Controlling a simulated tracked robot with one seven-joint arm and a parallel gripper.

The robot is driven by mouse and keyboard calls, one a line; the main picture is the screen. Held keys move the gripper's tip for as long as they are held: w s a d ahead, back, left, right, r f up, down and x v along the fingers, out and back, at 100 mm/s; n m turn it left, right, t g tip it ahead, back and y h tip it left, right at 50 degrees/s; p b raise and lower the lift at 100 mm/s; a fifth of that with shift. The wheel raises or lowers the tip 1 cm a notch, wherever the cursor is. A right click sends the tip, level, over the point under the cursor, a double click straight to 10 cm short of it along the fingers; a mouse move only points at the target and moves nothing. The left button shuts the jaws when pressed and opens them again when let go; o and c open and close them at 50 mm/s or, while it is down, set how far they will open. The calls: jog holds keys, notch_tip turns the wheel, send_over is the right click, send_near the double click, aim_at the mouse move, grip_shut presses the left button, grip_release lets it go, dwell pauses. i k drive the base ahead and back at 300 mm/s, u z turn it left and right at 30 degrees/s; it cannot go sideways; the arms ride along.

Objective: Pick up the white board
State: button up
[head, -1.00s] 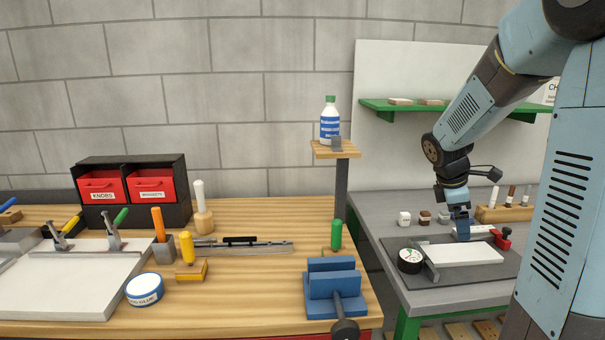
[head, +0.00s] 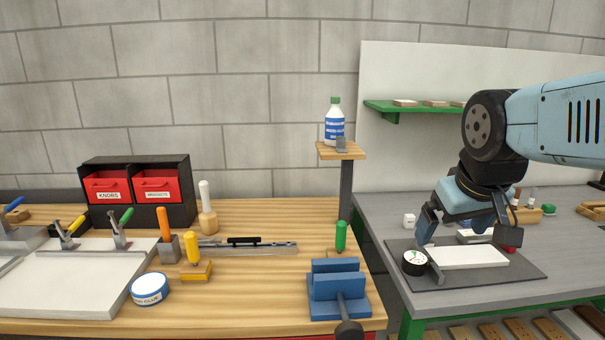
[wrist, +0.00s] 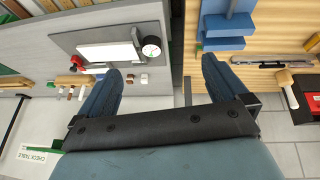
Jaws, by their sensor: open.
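A white board (head: 468,257) lies flat on a dark plate (head: 520,277) on the grey table at the right, beside a round dial gauge (head: 415,262). In the wrist view the white board (wrist: 108,53) lies to the left of the gauge (wrist: 151,48). My gripper (head: 464,225) is open and empty, above the board's far side, with its fingers spread wide. In the wrist view my gripper (wrist: 162,70) shows nothing between its fingers, and the board is beyond the left finger. A larger white slab (head: 65,285) lies under clamps on the left bench.
A blue vise (head: 338,290) stands at the wooden bench's right edge, near a post holding a bottle (head: 334,122). A gap separates the two tables. Small blocks and a red knob (head: 511,248) sit around the dark plate. A green shelf (head: 388,112) hangs behind.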

aim_at(479, 256)
jog(key=z, duration=0.5)
jog(key=k, duration=1.15)
jog(key=z, duration=0.9)
jog(key=i, duration=1.8)
jog(key=u, duration=0.45)
